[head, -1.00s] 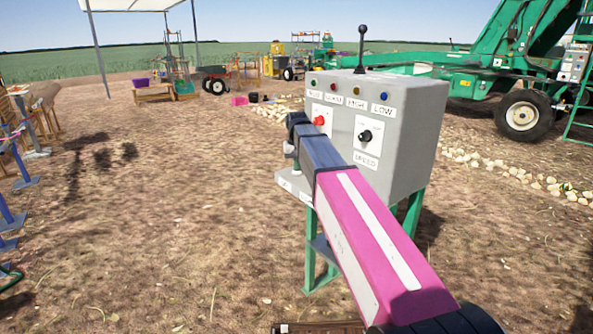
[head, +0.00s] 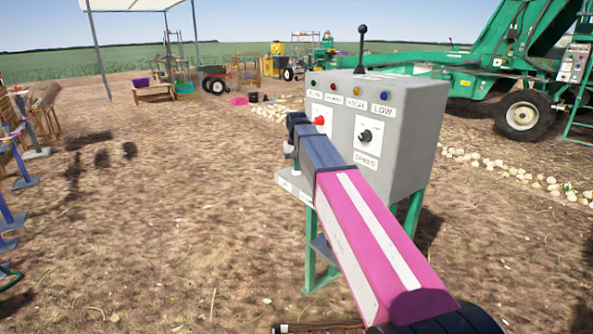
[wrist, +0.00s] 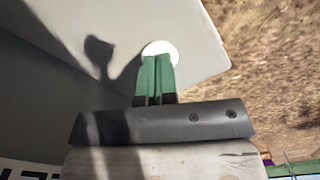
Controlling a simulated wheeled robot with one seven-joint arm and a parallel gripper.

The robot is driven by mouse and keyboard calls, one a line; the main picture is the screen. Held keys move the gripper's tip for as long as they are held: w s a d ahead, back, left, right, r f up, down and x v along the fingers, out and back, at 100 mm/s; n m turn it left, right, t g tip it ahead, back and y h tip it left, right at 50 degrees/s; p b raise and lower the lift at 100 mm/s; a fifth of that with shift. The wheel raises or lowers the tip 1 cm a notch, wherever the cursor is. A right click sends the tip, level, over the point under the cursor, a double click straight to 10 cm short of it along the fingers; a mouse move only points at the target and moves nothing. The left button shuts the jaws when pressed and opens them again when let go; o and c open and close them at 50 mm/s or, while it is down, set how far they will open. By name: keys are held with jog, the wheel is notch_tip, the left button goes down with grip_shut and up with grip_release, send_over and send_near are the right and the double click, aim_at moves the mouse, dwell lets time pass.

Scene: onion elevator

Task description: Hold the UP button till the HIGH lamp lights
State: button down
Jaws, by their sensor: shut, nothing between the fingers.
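The grey control box (head: 408,130) stands on green legs, with a row of small lamps along its top. The amber lamp (head: 356,91) sits above the HIGH label (head: 356,104); I cannot tell clearly whether it is lit. A low ledge (head: 325,192) juts out at the box's front left. In the wrist view, my gripper (wrist: 156,58) is shut and empty, its green fingertips over a white round button (wrist: 162,46) on a grey surface. The fingers hide part of the button. I cannot read its label or tell how far it is pressed. My arm hides part of the box and ledge.
A red button (head: 319,120) and a black speed knob (head: 365,136) are on the box's face. A black lever (head: 361,50) rises from its top. Green machinery (head: 500,60) stands behind right. Open dirt ground (head: 170,240) lies to the left.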

jog(key=shift+r, duration=3.5)
